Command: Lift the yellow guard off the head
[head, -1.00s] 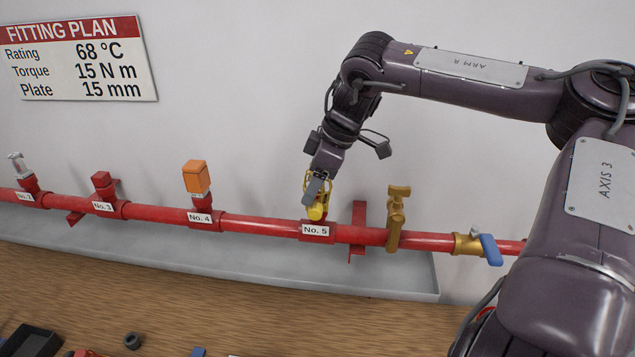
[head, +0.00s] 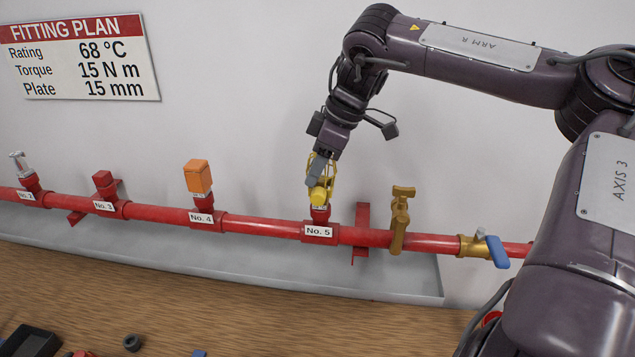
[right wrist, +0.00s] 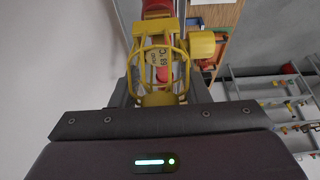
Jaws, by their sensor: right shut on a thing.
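The yellow guard (head: 318,193) is a wire cage with a solid round knob on one side. My right gripper (head: 318,172) is shut on it above the No. 5 outlet on the red pipe. In the right wrist view the guard (right wrist: 160,65) stands between the fingers, and a label reading 68 °C shows through its wires. The red fitting (head: 319,213) of No. 5 shows below the guard. Whether the guard still surrounds the head there is hard to tell. My left gripper is not in view.
A red pipe (head: 265,226) runs along the wall over a grey trough (head: 150,250). An orange cap (head: 197,177) stands on No. 4. A brass valve (head: 399,215) and a blue-handled valve (head: 497,251) are to the right. A wooden bench (head: 250,320) lies in front.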

